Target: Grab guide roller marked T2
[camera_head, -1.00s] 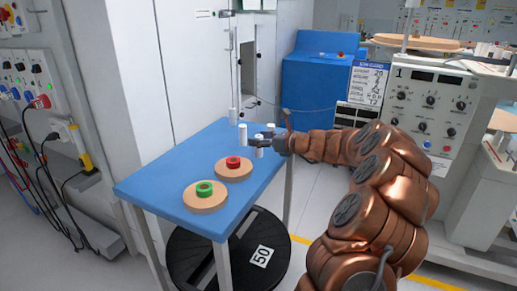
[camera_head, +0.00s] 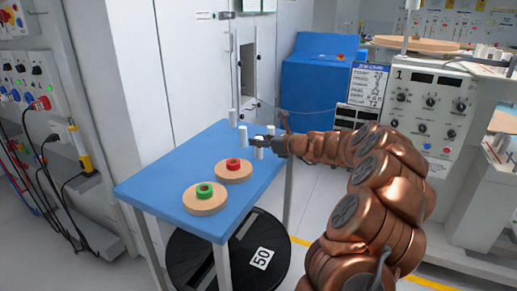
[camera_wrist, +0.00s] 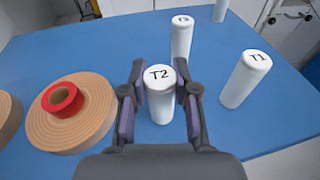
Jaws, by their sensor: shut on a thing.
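The white guide roller marked T2 (camera_wrist: 160,96) stands upright on the blue table (camera_wrist: 215,130) in the wrist view. My gripper (camera_wrist: 160,108) is shut on it, with one dark finger on each side and the marked top showing above. In the head view my gripper (camera_head: 260,142) is at the table's right side, among the white rollers. A roller marked T3 (camera_wrist: 181,38) stands behind T2, and one marked T1 (camera_wrist: 246,78) stands to the right. Both are apart from the fingers.
A wooden disc with a red ring (camera_wrist: 62,102) lies close left of my gripper. A disc with a green ring (camera_head: 205,200) lies nearer the table's front edge. Another white roller (camera_wrist: 219,10) stands farther back. The table's front left is bare.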

